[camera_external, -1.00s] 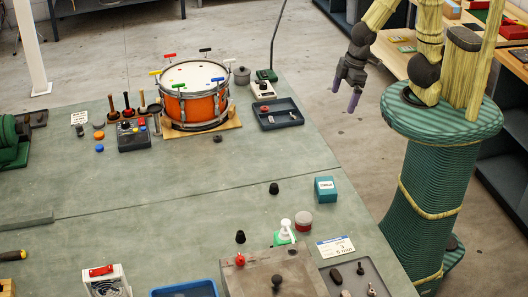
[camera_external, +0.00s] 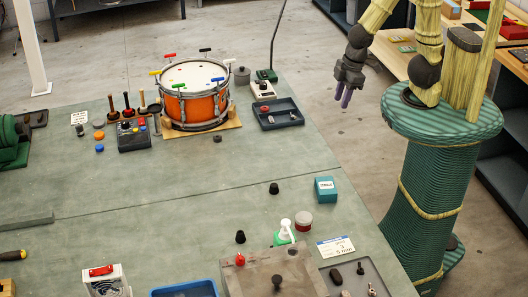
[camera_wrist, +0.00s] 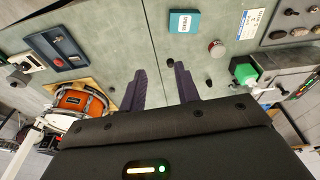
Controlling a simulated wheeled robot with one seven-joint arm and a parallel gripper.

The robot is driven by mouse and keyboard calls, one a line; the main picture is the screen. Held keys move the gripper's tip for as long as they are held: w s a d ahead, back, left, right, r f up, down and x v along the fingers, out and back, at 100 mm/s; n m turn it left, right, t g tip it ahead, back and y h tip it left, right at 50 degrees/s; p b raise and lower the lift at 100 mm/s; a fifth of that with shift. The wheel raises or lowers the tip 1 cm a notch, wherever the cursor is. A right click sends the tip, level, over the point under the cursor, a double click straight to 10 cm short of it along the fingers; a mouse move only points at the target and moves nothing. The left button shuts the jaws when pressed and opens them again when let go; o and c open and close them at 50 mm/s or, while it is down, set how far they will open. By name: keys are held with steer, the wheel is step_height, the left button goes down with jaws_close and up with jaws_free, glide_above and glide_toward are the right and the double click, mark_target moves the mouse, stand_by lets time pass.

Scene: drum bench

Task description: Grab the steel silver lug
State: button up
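My gripper (camera_external: 343,97) hangs in the air beyond the bench's right edge, near my column. In the wrist view its two dark purple fingers (camera_wrist: 160,82) stand apart with only bench showing between them, so it is open and empty. I cannot single out the steel silver lug for sure. Small pale metallic pieces lie in the dark blue tray (camera_external: 262,122) right of the drum, beside a red piece; this tray also shows in the wrist view (camera_wrist: 77,62). A grey tray (camera_external: 386,287) at the front right holds several small dark and metallic pieces, too small to name.
The orange drum (camera_external: 192,107) stands on a wooden base, with a thin tall stand behind the dark tray. The middle of the bench is mostly clear.

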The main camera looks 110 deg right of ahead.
steer(key=w+d+f+n+g+h+b, duration=0.1)
steer(key=w+d+f+n+h+b, duration=0.2)
steer(key=d+f, duration=0.4)
steer(key=w+d+f+n+g+h+b, duration=0.1)
steer(key=w+d+f+n+h+b, duration=0.3)
steer(key=d+f+n, duration=0.3)
steer(key=w+d+f+n+g+h+b, duration=0.2)
steer(key=w+d+f+n+h+b, duration=0.2)
steer(key=f, duration=0.6)
steer(key=shift+w+d+n+h, duration=0.45)
steer(key=shift+d+h, duration=0.05)
steer(key=shift+d, duration=0.25)
steer(key=shift+w+d+n+h, duration=0.45)
steer(key=shift+d+h, duration=0.05)
steer(key=shift+d, duration=0.2)
steer(key=shift+w+d, duration=0.15)
steer(key=shift+w, duration=0.05)
steer(key=shift+d, duration=0.1)
steer(key=shift+d, duration=0.3)
steer(key=p, duration=0.2)
glide_toward(271, 117)
steer(key=x, duration=0.4)
steer(key=shift+f, duration=0.1)
